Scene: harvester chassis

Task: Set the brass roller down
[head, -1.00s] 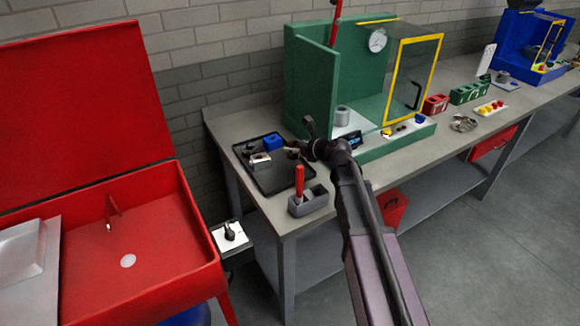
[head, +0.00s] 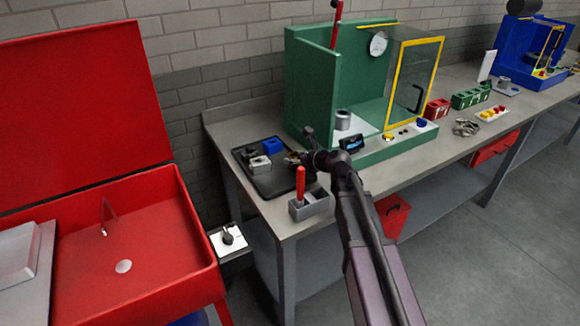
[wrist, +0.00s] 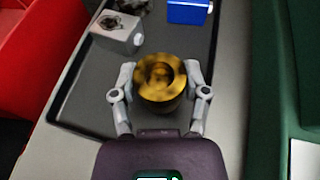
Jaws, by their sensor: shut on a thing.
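The brass roller (wrist: 160,82) is a short golden ring-shaped cylinder, seen end-on in the wrist view. My gripper (wrist: 160,92) is shut on it, with one grey finger on each side. The roller is over the black tray (wrist: 88,98); I cannot tell whether it touches the tray floor. In the head view my gripper (head: 292,159) is at the right part of the tray (head: 268,186), and the roller is too small there to make out clearly.
A grey block (wrist: 121,30) and a blue block (wrist: 188,10) are at the tray's far side. A grey holder with a red-handled tool (head: 309,206) stands in front of the tray. The green machine (head: 306,100) stands close on the right. The tray's near part is clear.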

